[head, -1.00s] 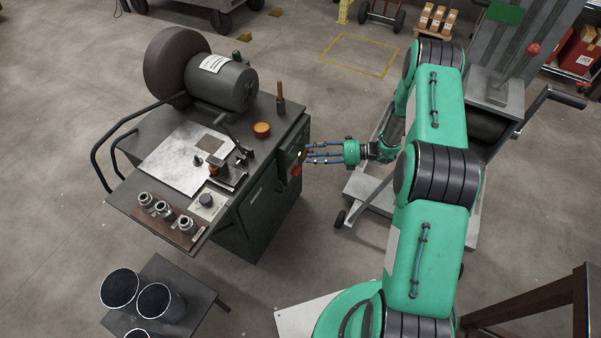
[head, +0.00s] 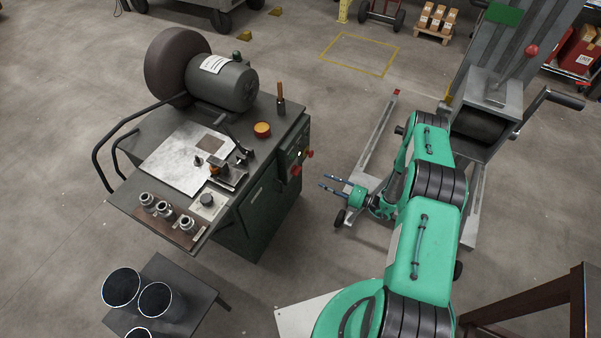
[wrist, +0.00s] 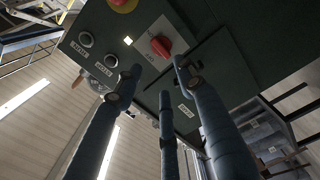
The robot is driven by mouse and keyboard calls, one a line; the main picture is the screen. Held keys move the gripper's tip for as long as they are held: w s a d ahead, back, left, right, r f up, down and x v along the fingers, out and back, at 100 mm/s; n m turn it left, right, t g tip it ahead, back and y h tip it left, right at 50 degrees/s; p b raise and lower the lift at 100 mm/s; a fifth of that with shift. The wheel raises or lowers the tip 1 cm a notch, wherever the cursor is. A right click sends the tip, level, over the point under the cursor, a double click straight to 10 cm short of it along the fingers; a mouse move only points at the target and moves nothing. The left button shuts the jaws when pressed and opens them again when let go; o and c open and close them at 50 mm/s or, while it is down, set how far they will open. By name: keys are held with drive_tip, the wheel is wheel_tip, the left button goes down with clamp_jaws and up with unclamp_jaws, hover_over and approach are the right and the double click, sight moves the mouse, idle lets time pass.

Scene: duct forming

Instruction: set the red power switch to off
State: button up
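The red power switch (wrist: 160,46) is a rotary knob on a pale plate on the dark control panel, seen in the wrist view. In the head view the panel (head: 291,157) is on the right side of the green machine and shows small red controls; which one is the switch is unclear. My gripper (head: 328,182) has blue fingers, spread apart and empty, clear of the panel to its right. In the wrist view the gripper fingers (wrist: 160,82) point toward the panel, below the knob.
A lit white lamp (wrist: 128,40) is beside the knob. Two labelled round buttons (wrist: 86,39) and a yellow-backed red control (wrist: 122,4) share the panel. A wheeled grey frame (head: 380,145) stands right of my gripper. Open floor lies between it and the machine (head: 265,205).

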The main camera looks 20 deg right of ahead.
sight(299, 172)
drive_tip(key=shift+w+a, duration=0.1)
idle(0.3)
drive_tip(key=shift+b+x, duration=1.15)
drive_tip(key=shift+x, duration=5.65)
drive_tip(key=shift+c, duration=0.5)
clamp_jaws()
